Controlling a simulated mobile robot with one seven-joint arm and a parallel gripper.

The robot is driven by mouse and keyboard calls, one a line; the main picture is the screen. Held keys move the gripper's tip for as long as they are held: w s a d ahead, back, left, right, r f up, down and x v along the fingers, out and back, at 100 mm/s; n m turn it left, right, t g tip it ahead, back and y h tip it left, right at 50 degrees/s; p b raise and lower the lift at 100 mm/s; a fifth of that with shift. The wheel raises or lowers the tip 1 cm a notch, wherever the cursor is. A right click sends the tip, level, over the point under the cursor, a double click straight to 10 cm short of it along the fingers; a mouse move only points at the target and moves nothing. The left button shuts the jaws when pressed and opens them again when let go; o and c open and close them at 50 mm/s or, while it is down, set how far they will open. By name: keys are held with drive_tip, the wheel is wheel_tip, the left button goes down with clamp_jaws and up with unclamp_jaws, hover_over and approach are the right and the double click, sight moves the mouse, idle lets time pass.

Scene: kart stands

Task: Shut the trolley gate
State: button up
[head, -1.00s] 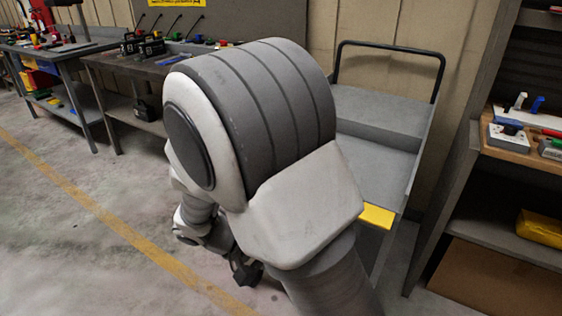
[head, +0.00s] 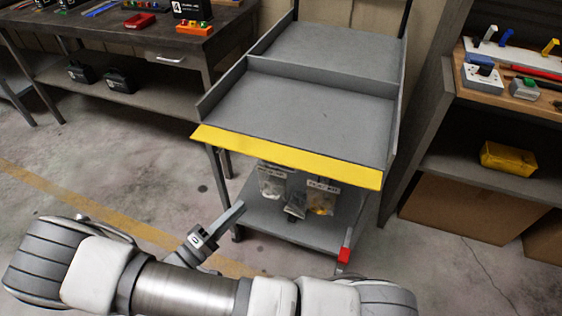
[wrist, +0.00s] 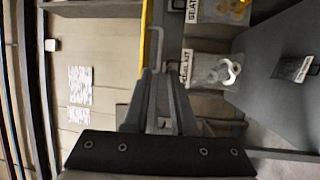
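The grey trolley (head: 320,105) stands ahead in the head view, its top tray empty. A yellow panel (head: 285,157), apparently the gate, runs along its near edge and looks folded outward, roughly level with the tray; its exact angle is unclear. My gripper (head: 232,213) is low at the trolley's front left, below the panel in the picture.
Bagged parts (head: 322,197) hang above the trolley's lower shelf (head: 285,224). A workbench (head: 140,45) stands left and a shelf unit (head: 440,130) close on the right. Floor is clear at left.

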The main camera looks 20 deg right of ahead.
sight(283, 167)
drive_tip(key=b+x, duration=0.1)
drive_tip(key=x, duration=1.6)
clamp_jaws()
